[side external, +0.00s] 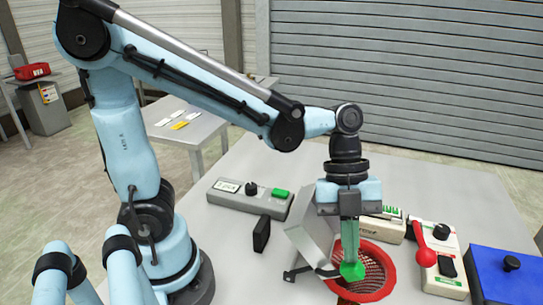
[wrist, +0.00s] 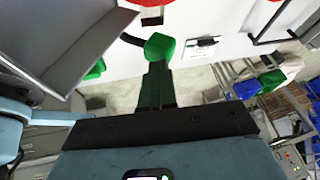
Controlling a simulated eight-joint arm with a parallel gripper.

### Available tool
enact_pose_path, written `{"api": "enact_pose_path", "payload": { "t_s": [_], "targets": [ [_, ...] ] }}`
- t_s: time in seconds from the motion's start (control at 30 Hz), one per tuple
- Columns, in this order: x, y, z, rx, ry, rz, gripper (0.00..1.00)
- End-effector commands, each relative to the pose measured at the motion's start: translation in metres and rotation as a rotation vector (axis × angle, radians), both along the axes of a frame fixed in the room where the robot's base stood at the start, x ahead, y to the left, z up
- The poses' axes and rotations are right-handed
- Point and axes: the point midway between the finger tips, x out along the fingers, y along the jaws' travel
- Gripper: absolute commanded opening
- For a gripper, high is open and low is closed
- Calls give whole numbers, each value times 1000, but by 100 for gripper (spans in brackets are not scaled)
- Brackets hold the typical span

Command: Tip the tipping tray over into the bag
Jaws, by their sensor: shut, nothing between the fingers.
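The tipping tray (side external: 311,238) is a grey metal tray standing tilted just left of the bag. It also shows large at the upper left of the wrist view (wrist: 65,40). The bag (side external: 390,278) is a net with a red rim, and its rim shows at the top edge of the wrist view (wrist: 185,3). My gripper (side external: 351,269) points down with its green fingers shut and empty, in front of the bag's mouth and right of the tray.
A grey control box (side external: 250,197) with a green button lies behind the tray. A box with a red-knobbed lever (side external: 424,256) and a blue box (side external: 503,270) stand close on the right.

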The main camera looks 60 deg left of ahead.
Motion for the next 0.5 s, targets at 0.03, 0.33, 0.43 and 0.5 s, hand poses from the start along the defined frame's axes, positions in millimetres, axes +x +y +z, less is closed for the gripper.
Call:
{"api": "enact_pose_path", "payload": {
  "t_s": [0.03, 0.33, 0.43, 0.5],
  "targets": [
    [2, -3, -3, -1, -9, -1, 0],
    [7, -9, -9, -3, -13, -4, 0],
    [8, -10, -10, -3, -13, -4, 0],
    [8, -10, -10, -3, -14, -4, 0]
  ]
}}
